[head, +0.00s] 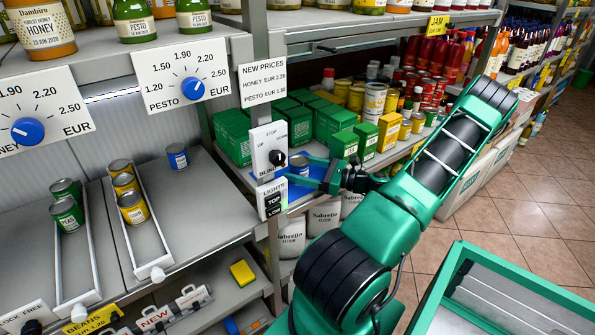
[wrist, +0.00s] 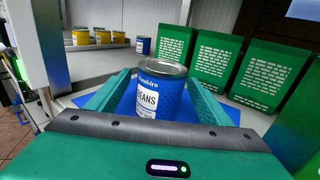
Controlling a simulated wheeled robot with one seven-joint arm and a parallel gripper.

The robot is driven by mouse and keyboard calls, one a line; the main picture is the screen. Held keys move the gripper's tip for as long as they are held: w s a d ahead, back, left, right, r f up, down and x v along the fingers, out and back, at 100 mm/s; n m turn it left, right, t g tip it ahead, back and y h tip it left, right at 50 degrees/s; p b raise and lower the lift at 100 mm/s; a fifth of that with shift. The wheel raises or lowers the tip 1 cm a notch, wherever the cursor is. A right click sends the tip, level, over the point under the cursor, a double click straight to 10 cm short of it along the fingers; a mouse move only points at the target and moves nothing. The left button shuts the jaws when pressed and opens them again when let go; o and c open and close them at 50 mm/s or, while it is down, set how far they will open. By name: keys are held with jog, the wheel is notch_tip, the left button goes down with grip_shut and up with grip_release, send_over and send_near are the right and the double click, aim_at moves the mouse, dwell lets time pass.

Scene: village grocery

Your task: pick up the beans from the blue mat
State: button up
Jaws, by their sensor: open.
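The beans are a blue can with a grey lid and a white BEANS label (wrist: 158,92), upright on the blue mat (wrist: 75,101) in the wrist view. My gripper (wrist: 158,82) is open, with one green finger on each side of the can. Whether the fingers touch it I cannot tell. In the head view my gripper (head: 312,177) reaches onto the shelf just behind the blinds and lights panel. The can (head: 298,164) shows only in part there, and most of the mat is hidden by the panel and my gripper.
Green boxes (wrist: 225,67) stand close behind and right of the can. The switch panel (head: 268,152) and its post stand just left of my gripper. Another blue can (head: 177,156) stands on the left shelf, near yellow and green cans in racks.

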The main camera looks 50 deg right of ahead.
jog(key=shift+c, duration=0.2)
jog(key=c, duration=1.3)
jog(key=shift+o, duration=0.2)
jog(key=shift+r, duration=0.2)
